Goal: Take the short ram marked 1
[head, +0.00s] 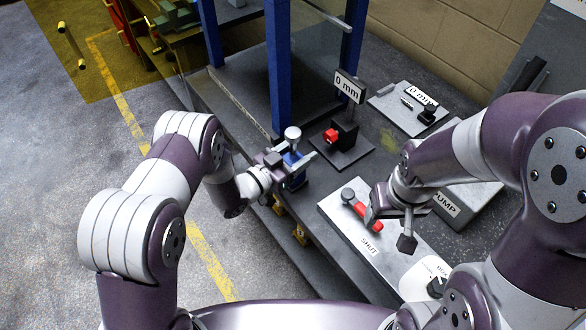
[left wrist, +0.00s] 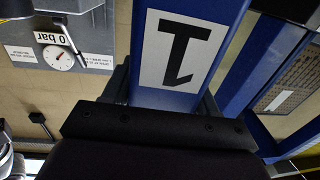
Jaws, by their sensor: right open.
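The short ram marked 1 (head: 291,158) is blue with a silver round top and stands at the edge of the dark bench. In the left wrist view its blue body (left wrist: 222,14) fills the middle, with a white label and a black "1" upside down. My left gripper (head: 289,163) is at the ram, with a finger along each side of it; it looks shut on it. The ram's lower part is partly hidden. My right gripper (head: 390,228) is open and empty, over the plate marked SHUT (head: 352,236), close to its red lever (head: 368,217).
A black stand with a red part (head: 331,135) and a "0 mm" sign (head: 349,86) is just behind the ram. Blue posts (head: 278,65) rise close by. A plate with a "0 mm" label (head: 397,111) lies further back. A pump (head: 446,204) is partly behind my right arm.

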